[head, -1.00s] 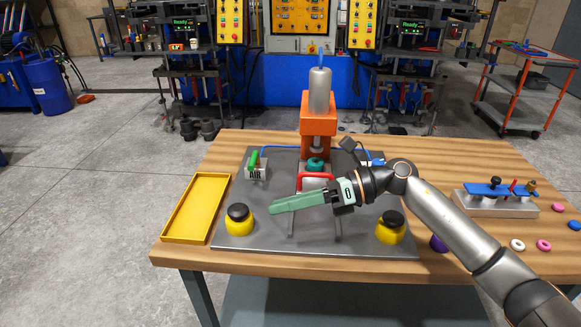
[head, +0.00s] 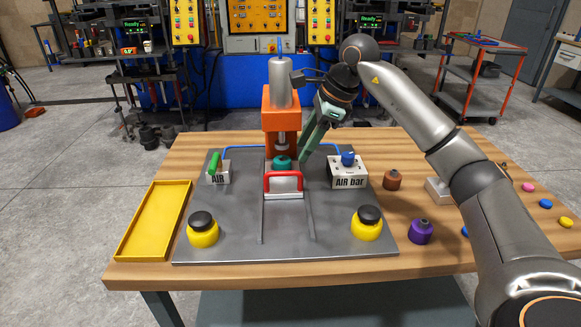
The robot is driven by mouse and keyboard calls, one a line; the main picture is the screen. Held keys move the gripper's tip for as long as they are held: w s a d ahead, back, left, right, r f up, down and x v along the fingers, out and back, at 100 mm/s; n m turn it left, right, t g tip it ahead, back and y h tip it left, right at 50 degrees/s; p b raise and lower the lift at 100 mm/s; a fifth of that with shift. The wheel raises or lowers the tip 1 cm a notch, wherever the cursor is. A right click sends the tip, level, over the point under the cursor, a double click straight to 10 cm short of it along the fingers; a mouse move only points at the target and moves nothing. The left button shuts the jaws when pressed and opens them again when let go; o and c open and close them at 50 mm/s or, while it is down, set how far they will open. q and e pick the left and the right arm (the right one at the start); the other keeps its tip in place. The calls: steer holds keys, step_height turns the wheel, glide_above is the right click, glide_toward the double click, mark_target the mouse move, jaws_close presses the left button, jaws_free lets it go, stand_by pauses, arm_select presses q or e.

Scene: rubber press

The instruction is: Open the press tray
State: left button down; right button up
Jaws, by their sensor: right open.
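The press tray (head: 284,195) is a small metal slide with a red handle (head: 283,175) on its front. It sits at the foot of the orange press (head: 281,108), at the back end of two rails on the grey plate. A teal round piece (head: 281,162) is on it under the press ram. My right gripper (head: 305,157) has green fingers pointing down and left, close to the right side of the press, behind and right of the red handle. It is open and does not hold the handle. Its fingertips partly overlap the press area, so contact there is unclear. My left gripper is out of view.
The AIR bar box (head: 347,172) with a blue knob stands right of the tray, the AIR switch (head: 218,172) left. Yellow-black buttons (head: 203,232) (head: 367,226) stand at the plate's front corners. A yellow tray (head: 152,222) lies left. The plate between the rails is clear.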

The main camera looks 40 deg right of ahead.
mark_target(289, 172)
steer(key=x, duration=0.7)
jaws_close()
stand_by(1.3)
